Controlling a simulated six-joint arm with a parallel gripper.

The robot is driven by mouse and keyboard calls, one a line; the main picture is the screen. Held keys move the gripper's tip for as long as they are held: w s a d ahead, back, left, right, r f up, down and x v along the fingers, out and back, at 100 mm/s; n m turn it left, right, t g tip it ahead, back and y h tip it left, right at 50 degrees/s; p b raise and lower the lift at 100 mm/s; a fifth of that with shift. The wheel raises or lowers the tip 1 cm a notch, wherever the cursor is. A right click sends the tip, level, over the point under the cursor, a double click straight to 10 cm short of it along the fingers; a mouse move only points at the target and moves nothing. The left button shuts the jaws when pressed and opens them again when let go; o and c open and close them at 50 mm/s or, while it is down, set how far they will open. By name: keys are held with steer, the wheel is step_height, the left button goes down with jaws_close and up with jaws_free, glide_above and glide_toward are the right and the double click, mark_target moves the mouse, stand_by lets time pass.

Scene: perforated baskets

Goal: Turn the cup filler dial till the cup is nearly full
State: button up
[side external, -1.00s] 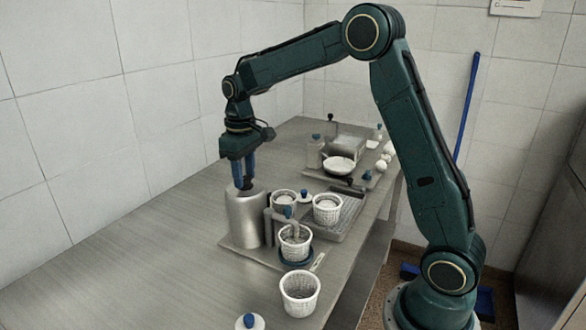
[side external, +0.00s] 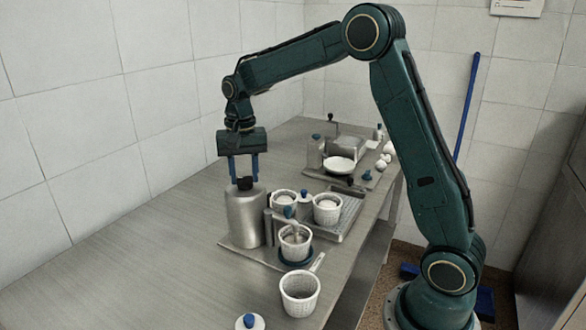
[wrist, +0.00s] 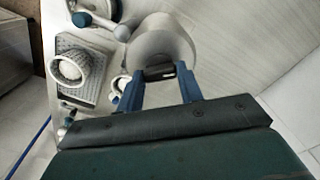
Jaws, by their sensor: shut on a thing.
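The dark dial (side external: 245,184) sits on top of the grey metal cylinder of the filler (side external: 246,220). My gripper (side external: 244,181) points down and its blue fingers are shut on the dial, one on each side. The wrist view shows the fingers (wrist: 160,82) around the dark dial (wrist: 160,72) above the cylinder (wrist: 165,42). The white perforated cup (side external: 295,248) stands upright on a dark round base under the filler's blue-topped spout (side external: 289,214). Pale grey contents show inside it, partly hidden by the spout, so the exact level is hard to tell.
An empty-looking white basket (side external: 300,296) and a blue-knobbed lid (side external: 248,322) stand in front. The table's left side is clear.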

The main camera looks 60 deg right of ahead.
mark_target(245, 177)
steer(key=shift+m, duration=1.1)
steer(key=o, duration=1)
steer(key=shift+r, duration=0.1)
step_height(245, 177, up, 14)
steer(key=shift+f, duration=0.15)
steer(key=shift+s, duration=0.1)
